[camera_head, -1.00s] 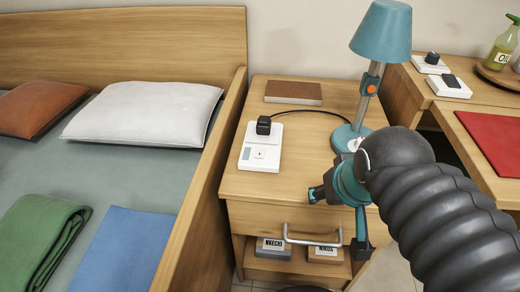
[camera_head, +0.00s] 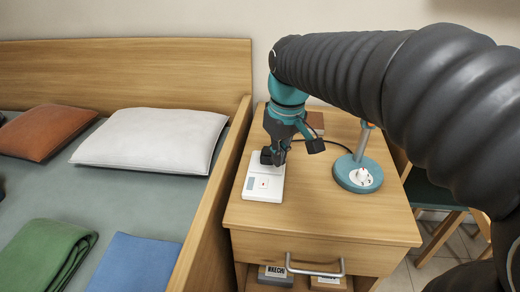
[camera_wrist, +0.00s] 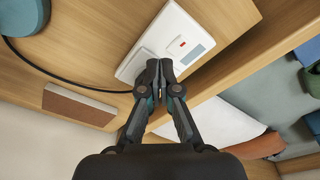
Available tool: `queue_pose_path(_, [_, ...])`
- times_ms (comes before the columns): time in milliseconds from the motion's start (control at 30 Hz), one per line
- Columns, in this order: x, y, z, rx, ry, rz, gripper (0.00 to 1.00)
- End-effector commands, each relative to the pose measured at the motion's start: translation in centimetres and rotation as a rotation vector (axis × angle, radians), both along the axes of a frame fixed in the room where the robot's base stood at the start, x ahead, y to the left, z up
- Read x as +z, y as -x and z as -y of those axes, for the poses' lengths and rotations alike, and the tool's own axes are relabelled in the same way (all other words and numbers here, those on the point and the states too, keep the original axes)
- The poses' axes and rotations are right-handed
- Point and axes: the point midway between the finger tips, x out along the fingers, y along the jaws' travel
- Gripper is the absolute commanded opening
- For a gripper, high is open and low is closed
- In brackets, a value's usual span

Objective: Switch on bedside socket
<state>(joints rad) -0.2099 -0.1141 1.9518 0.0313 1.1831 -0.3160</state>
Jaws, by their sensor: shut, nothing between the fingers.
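The bedside socket (camera_head: 263,187) is a white block on the nightstand, left of the lamp. It also shows in the wrist view (camera_wrist: 197,38), where its face has a small red mark and a grey-green panel. My gripper (camera_head: 275,160) is over the socket's far end, fingers pointing down. In the wrist view my gripper (camera_wrist: 160,63) has its fingertips together, over the socket's near edge in that picture. I cannot tell whether they touch it. The black plug is hard to separate from the dark fingers in the head view and is hidden in the wrist view.
The blue lamp base (camera_head: 358,174) stands right of the socket, its shade hidden by my arm. A dark cable runs behind. A brown book (camera_wrist: 80,106) lies at the back of the nightstand (camera_head: 320,215). The bed's raised wooden side (camera_head: 215,190) borders the left.

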Motion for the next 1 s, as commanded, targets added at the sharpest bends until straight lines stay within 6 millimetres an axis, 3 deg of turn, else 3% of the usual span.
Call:
queue_pose_path(233, [3.6,-4.2,-3.2,0.38,0.024,-0.119,0.0])
queue_pose_path(467, [7.8,-3.5,-3.3,0.703,0.016,-0.169,0.0])
queue_pose_path(700, [8.0,-2.2,-3.0,0.858,0.003,-0.216,0.0])
queue_pose_path(1000, [8.0,-2.2,-3.0,0.871,0.004,-0.213,0.0])
